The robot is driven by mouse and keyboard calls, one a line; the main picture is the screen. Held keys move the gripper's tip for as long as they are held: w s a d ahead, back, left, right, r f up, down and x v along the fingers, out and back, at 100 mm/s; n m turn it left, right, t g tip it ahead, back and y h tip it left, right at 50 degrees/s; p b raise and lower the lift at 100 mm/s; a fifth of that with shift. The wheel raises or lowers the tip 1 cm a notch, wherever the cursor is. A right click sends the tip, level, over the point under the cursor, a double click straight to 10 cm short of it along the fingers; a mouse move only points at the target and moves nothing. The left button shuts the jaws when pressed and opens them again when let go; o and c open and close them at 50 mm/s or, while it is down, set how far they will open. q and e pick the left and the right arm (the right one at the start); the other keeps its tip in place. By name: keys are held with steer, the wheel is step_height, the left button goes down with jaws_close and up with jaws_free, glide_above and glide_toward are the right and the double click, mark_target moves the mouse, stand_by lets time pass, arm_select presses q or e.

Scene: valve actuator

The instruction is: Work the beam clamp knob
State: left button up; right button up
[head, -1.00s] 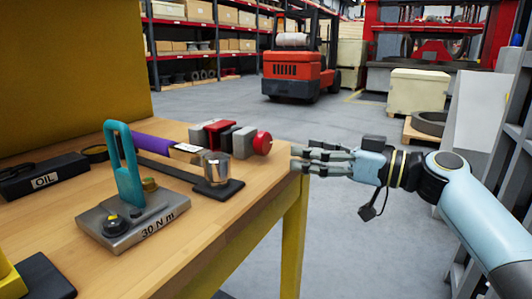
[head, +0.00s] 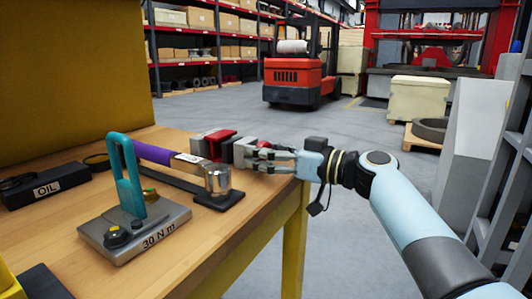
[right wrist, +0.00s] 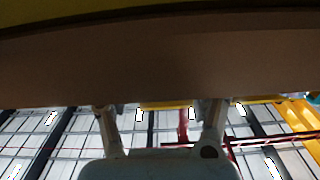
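The beam clamp (head: 243,150) is a grey and red block assembly near the table's far right edge in the head view. Its red knob (head: 264,145) is at the right end, mostly hidden by my right gripper's fingers. My right gripper (head: 262,160) reaches in from the right with its fingers at the knob. In the right wrist view its two fingers (right wrist: 160,112) are wide apart, with their tips against a brown surface that hides what lies beyond. I cannot tell whether they touch the knob. My left gripper is not in view.
On the wooden table (head: 190,258) stand a teal-handled block marked 30 N m (head: 135,228), a metal cup (head: 217,180), a purple-handled tool (head: 153,154) and a black OIL tray (head: 45,186). The floor right of the table is open.

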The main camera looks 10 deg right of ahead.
steer(key=c, duration=0.9)
steer(key=shift+f+m, duration=0.1)
steer(key=shift+m, duration=0.2)
steer(key=m+b, duration=0.1)
steer(key=m, duration=0.1)
steer(key=shift+m, duration=2.1)
steer(key=o, duration=1.2)
steer(key=shift+d, duration=0.1)
